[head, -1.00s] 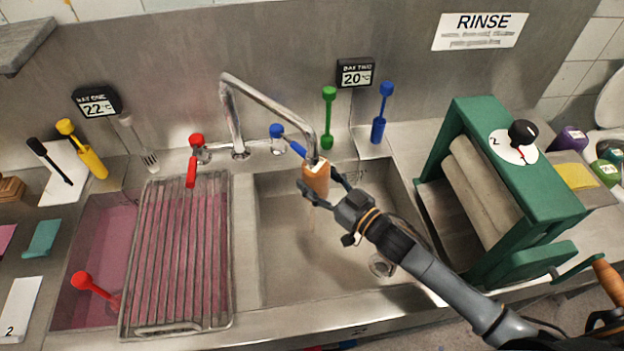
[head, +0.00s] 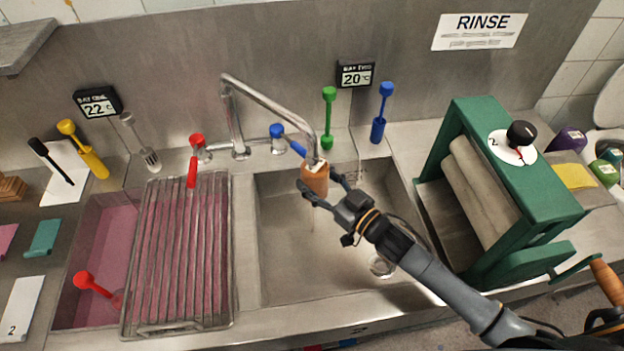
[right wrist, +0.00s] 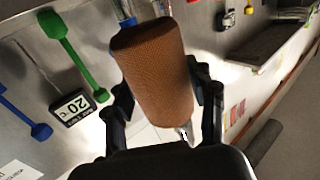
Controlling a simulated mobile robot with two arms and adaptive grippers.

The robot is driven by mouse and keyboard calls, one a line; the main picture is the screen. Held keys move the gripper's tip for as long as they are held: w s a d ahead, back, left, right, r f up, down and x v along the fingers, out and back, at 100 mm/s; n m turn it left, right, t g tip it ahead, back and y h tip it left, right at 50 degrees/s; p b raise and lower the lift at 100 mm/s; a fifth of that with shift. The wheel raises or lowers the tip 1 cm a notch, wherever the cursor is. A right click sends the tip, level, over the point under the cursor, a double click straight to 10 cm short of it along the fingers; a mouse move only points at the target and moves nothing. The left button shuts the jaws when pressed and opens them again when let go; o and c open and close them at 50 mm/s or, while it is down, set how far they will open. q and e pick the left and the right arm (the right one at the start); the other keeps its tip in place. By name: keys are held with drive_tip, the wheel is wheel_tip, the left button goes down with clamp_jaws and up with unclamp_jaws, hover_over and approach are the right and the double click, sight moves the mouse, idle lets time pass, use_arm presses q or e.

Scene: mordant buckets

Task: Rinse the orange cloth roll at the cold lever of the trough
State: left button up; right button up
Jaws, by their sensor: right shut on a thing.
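The orange cloth roll (head: 315,180) is upright under the spout tip of the tap (head: 270,97), over the right basin of the trough (head: 285,270). My right gripper (head: 322,186) is shut on the roll; the right wrist view shows the roll (right wrist: 155,75) between both fingers (right wrist: 163,100). A thin stream of water seems to run down below the roll. The cold lever (head: 288,138), with a blue cap, points toward the spout. The hot lever (head: 193,160), with a red cap, points forward. My left gripper is not in view.
A wire rack (head: 180,260) lies over the left basin of pink liquid. A green mangle (head: 530,180) stands right of the basin, close to my right arm. Green (head: 328,115) and blue (head: 381,110) tools stand behind the basin. The right basin's floor is mostly clear.

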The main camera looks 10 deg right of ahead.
drive_tip(key=shift+a+r, duration=0.1)
drive_tip(key=shift+a, duration=0.05)
drive_tip(key=shift+s+a, duration=0.2)
drive_tip(key=shift+a, duration=0.05)
idle(0.5)
drive_tip(key=shift+w+d, duration=0.25)
drive_tip(key=shift+d, duration=0.2)
drive_tip(key=shift+s+a+p, duration=0.1)
drive_tip(key=shift+a+p, duration=0.1)
drive_tip(key=shift+p, duration=0.15)
drive_tip(key=shift+s+a, duration=0.15)
drive_tip(key=shift+a, duration=0.15)
drive_tip(key=shift+d, duration=0.15)
drive_tip(key=shift+w+d, duration=0.2)
drive_tip(key=shift+d, duration=0.15)
drive_tip(key=shift+a, duration=0.1)
